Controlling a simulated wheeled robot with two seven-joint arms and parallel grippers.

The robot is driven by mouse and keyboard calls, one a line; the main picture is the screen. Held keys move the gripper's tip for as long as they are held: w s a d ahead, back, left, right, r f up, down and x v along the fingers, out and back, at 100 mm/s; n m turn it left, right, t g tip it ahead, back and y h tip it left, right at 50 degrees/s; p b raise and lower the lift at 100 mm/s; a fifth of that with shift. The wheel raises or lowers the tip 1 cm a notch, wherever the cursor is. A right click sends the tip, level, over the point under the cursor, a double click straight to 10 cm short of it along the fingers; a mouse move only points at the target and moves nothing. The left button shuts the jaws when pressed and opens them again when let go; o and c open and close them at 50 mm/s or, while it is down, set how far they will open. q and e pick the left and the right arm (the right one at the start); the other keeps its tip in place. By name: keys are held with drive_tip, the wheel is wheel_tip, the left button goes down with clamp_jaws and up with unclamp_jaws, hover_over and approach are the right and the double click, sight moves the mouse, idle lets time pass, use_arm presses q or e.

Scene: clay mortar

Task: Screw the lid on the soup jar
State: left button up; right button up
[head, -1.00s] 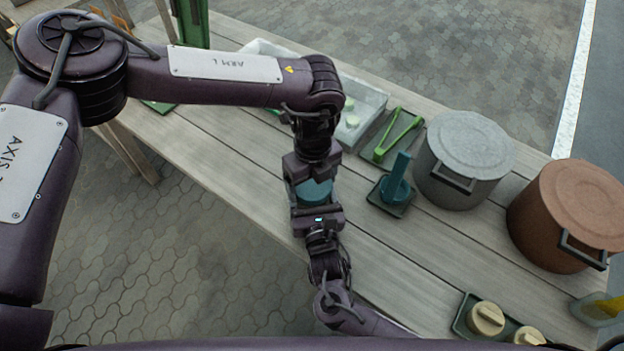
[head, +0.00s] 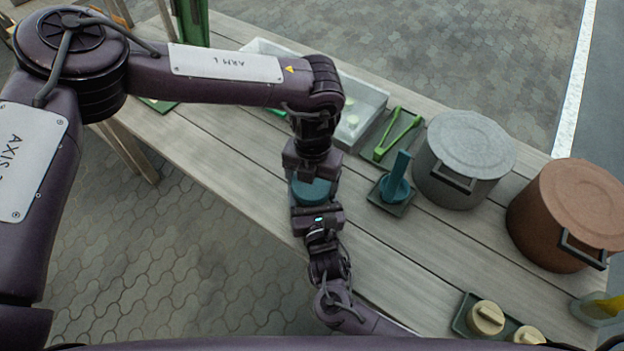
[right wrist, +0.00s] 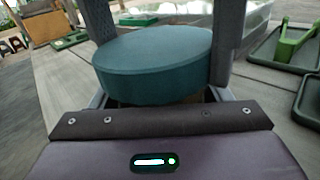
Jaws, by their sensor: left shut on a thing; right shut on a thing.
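The teal round lid (head: 312,191) is between my two grippers in the head view. In the right wrist view the lid (right wrist: 155,62) lies roughly level, with a grey finger on each side. My left gripper (head: 312,178) comes down from the far side and is shut on the lid. My right gripper (head: 317,207) reaches in from the near side, just below the lid, and is shut on the soup jar. I cannot tell how well the lid is seated.
A grey pot (head: 465,150) and a brown pot (head: 565,210) stand at right on the wooden table (head: 400,255). Cream lidded pieces (head: 486,318) sit near the front.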

use_arm(q)
drive_tip(key=o, duration=1.1)
drive_tip(key=shift+c, duration=0.2)
drive_tip(key=shift+r, duration=0.1)
drive_tip(key=shift+r, duration=2.15)
drive_tip(key=shift+c, duration=0.3)
wheel_tip(320, 180, up, 2)
drive_tip(key=n, duration=0.5)
drive_tip(key=shift+n, duration=0.3)
drive_tip(key=n, duration=0.1)
drive_tip(key=r+n, duration=0.1)
drive_tip(key=n, duration=0.2)
drive_tip(key=shift+d+r+n, duration=0.1)
drive_tip(key=shift+r+n, duration=0.15)
drive_tip(key=shift+n, duration=0.05)
